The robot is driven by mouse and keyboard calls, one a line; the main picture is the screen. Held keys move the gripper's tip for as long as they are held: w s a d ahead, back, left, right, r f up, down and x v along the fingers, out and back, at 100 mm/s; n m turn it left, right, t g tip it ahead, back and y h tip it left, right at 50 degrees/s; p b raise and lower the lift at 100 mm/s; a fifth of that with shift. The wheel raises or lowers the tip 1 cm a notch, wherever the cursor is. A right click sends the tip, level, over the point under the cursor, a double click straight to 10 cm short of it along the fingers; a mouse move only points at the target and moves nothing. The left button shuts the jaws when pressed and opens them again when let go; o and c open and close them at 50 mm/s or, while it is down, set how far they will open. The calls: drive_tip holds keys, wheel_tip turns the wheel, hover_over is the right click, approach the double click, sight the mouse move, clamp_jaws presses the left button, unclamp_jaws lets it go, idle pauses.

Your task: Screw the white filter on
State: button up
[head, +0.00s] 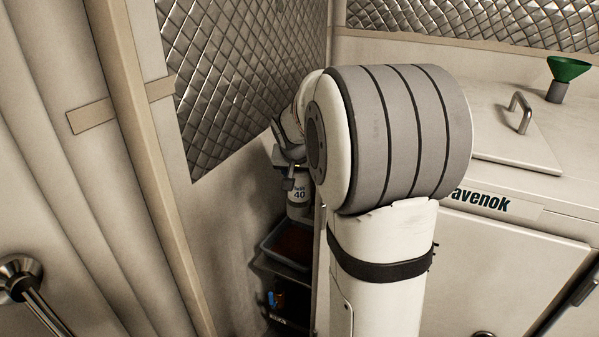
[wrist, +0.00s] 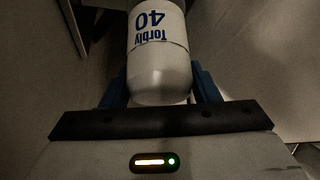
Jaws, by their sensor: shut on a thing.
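The white filter (wrist: 160,65) is a rounded cylinder with blue lettering, "Torbly 40", upside down in the wrist view. My gripper (wrist: 160,88) has its blue fingers on either side of the filter and is shut on it. In the head view the filter (head: 298,192) shows small beyond my arm, upright below a grey bracket-like part (head: 290,158). My arm covers much of this area in the head view. Whether the filter's top touches anything above it cannot be told.
Below the filter stands a tray (head: 290,243) with dark reddish contents, and a shelf with a small blue item (head: 272,299) is under it. A quilted metal wall is to the left. A white cabinet (head: 510,260) with a green funnel (head: 568,70) is at right.

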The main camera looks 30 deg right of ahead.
drive_tip(key=shift+f+b, duration=0.45)
drive_tip(key=shift+f, duration=0.15)
drive_tip(key=o, duration=1.2)
drive_tip(key=shift+r, duration=0.2)
